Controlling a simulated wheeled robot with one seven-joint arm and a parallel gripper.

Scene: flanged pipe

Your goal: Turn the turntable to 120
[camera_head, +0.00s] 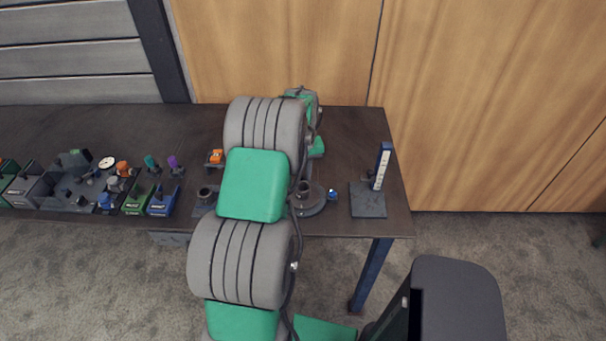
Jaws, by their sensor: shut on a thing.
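The turntable (316,208) is a dark round disc near the front edge of the bench, partly covered by my arm on its left. A short dark flanged pipe piece (304,188) stands on it. A small blue knob (333,194) sits at its right side. My gripper (307,173) points down at the back of the turntable, mostly hidden by my arm and cables. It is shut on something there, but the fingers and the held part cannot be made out. No angle marks are readable.
A dark plate (368,201) with an upright blue-and-white scale (382,166) stands to the right. Left of my arm are another pipe piece (206,193), an orange part (216,156), and several bins such as the blue bin (161,205). The bench (352,125) is bare at the back right.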

